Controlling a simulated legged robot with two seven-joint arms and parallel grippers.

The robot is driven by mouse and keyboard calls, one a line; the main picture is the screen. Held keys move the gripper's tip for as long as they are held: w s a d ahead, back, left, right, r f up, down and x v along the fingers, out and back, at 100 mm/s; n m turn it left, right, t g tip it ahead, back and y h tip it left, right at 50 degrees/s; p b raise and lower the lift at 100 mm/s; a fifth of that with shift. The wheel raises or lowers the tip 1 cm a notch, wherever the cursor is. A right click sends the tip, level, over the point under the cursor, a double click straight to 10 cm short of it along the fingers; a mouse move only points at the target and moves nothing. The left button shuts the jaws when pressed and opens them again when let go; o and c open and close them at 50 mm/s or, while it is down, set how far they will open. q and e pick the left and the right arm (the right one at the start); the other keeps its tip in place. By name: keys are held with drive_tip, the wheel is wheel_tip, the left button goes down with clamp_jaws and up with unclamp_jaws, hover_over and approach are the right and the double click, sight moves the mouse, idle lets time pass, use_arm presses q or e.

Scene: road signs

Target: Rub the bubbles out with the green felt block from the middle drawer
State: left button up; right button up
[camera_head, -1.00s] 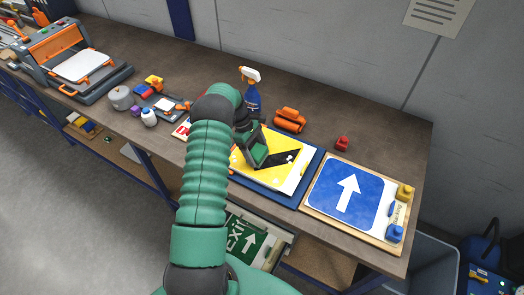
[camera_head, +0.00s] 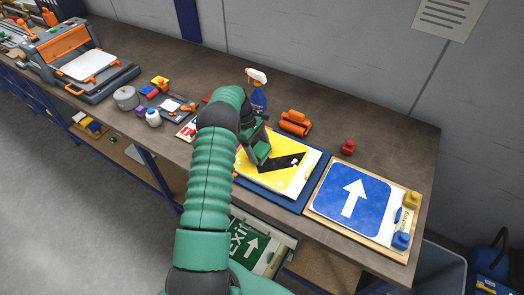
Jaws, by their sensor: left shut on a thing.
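A yellow sign with a black mark (camera_head: 284,178) lies on a blue board (camera_head: 312,182) on the bench. Small pale spots, perhaps bubbles, show on the black mark. My left gripper (camera_head: 260,146) is over the sign's upper left part, shut on a green block (camera_head: 262,153), which looks like the felt block. The block is at the sign's surface; I cannot tell if it touches. An open drawer (camera_head: 285,246) below the bench holds a green exit sign (camera_head: 247,243). My right gripper is not in view.
A blue arrow sign (camera_head: 350,194) lies on a wooden board to the right. A spray bottle (camera_head: 257,92), orange rolls (camera_head: 295,122) and a red item (camera_head: 348,147) stand behind. A grey press (camera_head: 82,62) is far left. The bench's back right is clear.

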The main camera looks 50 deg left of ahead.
sight(248, 159)
use_arm(q)
drive_tip(key=shift+s+a+p, duration=0.15)
drive_tip(key=shift+s+a, duration=0.25)
drive_tip(key=shift+s, duration=0.25)
drive_tip(key=shift+s+a+p, duration=0.15)
drive_tip(key=shift+s+a, duration=0.25)
drive_tip(key=shift+s, duration=0.25)
drive_tip(key=shift+s+a, duration=0.3)
drive_tip(key=shift+s, duration=0.6)
drive_tip(key=shift+s+a+p, duration=0.15)
drive_tip(key=shift+s+a, duration=0.2)
drive_tip(key=shift+s, duration=0.3)
drive_tip(key=shift+s+a+p, duration=0.15)
drive_tip(key=shift+s+a, duration=0.15)
drive_tip(key=shift+s, duration=0.3)
drive_tip(key=shift+s+d+r+p, duration=0.15)
drive_tip(key=shift+s+d+p, duration=0.05)
drive_tip(key=shift+s+p, duration=0.55)
drive_tip(key=shift+s+d, duration=0.2)
drive_tip(key=shift+s, duration=0.6)
drive_tip(key=shift+s+p, duration=0.2)
drive_tip(key=shift+p, duration=0.1)
wheel_tip(248, 159, up, 5)
drive_tip(key=p, duration=0.3)
drive_tip(key=shift+d+p, duration=0.1)
drive_tip(key=shift+p, duration=0.2)
